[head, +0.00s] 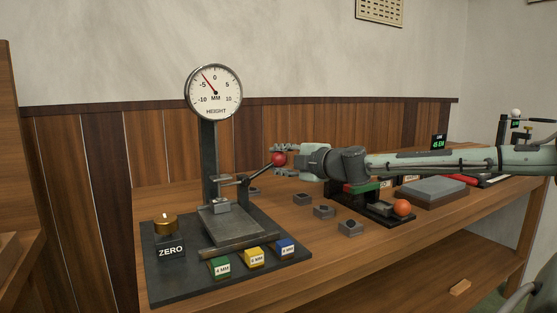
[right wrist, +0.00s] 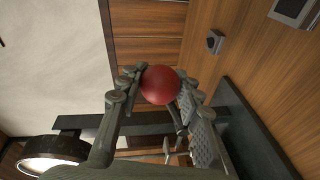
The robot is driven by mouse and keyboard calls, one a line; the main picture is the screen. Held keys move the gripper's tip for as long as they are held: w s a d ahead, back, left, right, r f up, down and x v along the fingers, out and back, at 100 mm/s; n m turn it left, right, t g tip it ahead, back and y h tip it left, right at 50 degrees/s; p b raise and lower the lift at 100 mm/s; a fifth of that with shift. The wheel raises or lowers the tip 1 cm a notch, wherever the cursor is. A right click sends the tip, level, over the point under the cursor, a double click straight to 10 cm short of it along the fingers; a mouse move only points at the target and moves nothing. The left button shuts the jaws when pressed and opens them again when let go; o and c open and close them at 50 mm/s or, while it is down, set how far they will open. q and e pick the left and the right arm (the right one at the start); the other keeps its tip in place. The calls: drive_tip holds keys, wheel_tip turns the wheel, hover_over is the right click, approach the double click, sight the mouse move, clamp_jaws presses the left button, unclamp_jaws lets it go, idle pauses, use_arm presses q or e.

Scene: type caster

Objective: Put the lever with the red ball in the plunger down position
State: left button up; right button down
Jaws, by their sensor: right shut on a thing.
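The lever's red ball (head: 279,159) is at the end of a thin dark rod (head: 257,172) that slopes up to the right from the height gauge stand (head: 209,165). My right gripper (head: 281,158) comes in from the right and is shut on the red ball. In the right wrist view the red ball (right wrist: 161,84) sits between the two fingers, partly covered by them. The plunger (head: 221,197) is above the small metal plate (head: 232,226); whether it touches anything is too small to tell. The dial (head: 214,93) needle points left of 0, near -5. My left gripper is not in view.
Green (head: 220,268), yellow (head: 254,257) and blue (head: 285,248) blocks stand on the gauge's dark base, with a brass ZERO knob (head: 165,225) at left.

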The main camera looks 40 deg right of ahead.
drive_tip(key=shift+r, duration=0.1)
drive_tip(key=c, duration=1)
unclamp_jaws()
drive_tip(key=shift+s+a+r, duration=0.1)
drive_tip(key=shift+s+r, duration=0.1)
drive_tip(key=shift+s, duration=0.3)
drive_tip(key=s, duration=0.7)
drive_tip(key=s+r, duration=0.1)
drive_tip(key=s, duration=0.3)
drive_tip(key=shift+a+r, duration=0.1)
drive_tip(key=shift+a, duration=0.1)
